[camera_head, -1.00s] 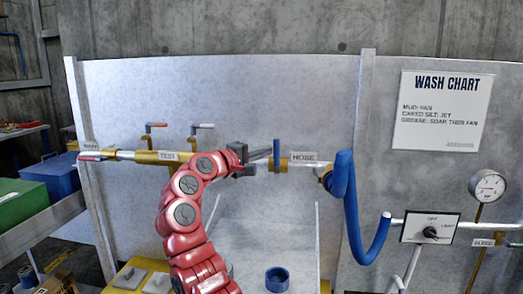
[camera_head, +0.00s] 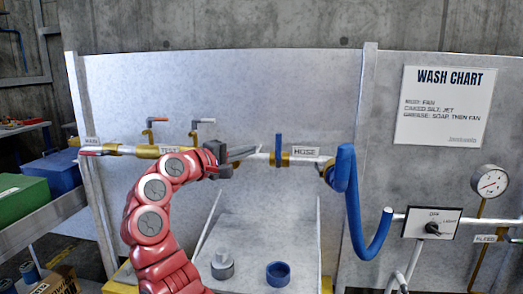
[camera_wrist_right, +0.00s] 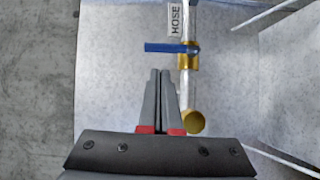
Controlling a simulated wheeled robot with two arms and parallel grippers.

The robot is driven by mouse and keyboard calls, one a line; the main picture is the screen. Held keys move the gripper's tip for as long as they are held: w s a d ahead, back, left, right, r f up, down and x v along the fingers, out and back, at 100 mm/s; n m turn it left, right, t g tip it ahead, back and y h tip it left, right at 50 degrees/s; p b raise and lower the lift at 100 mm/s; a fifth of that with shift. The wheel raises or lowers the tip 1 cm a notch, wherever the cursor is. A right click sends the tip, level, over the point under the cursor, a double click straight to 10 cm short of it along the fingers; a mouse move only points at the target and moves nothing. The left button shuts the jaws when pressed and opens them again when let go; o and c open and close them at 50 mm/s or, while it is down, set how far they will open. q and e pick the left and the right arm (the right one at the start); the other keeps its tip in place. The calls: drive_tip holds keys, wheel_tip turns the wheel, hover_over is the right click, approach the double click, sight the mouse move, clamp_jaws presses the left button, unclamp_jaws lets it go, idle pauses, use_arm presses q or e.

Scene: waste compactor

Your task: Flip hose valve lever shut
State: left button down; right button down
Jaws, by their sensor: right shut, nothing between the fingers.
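The hose valve lever (camera_head: 278,148) is a blue bar that stands upright across the horizontal pipe, on a brass valve body just left of the HOSE label (camera_head: 305,151). In the right wrist view the blue lever (camera_wrist_right: 166,47) lies crosswise to the pipe, beyond my fingertips. My right gripper (camera_head: 248,153) is shut and empty, in front of the pipe with its tips just left of the lever. In the right wrist view my gripper (camera_wrist_right: 160,80) has its fingers together, with a gap between tips and lever. My left gripper is not in view.
A blue hose (camera_head: 347,190) hangs right of the valve. Two smaller levers stand above the TEST label (camera_head: 169,150) at left. A blue ring (camera_head: 278,273) and a grey round part (camera_head: 222,266) sit on the surface below. A switch box (camera_head: 431,224) and gauge (camera_head: 489,182) are at right.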

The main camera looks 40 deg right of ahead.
drive_tip(key=s+a+b, duration=0.1)
drive_tip(key=a, duration=0.9)
drive_tip(key=shift+r, duration=0.15)
drive_tip(key=shift+s, duration=0.1)
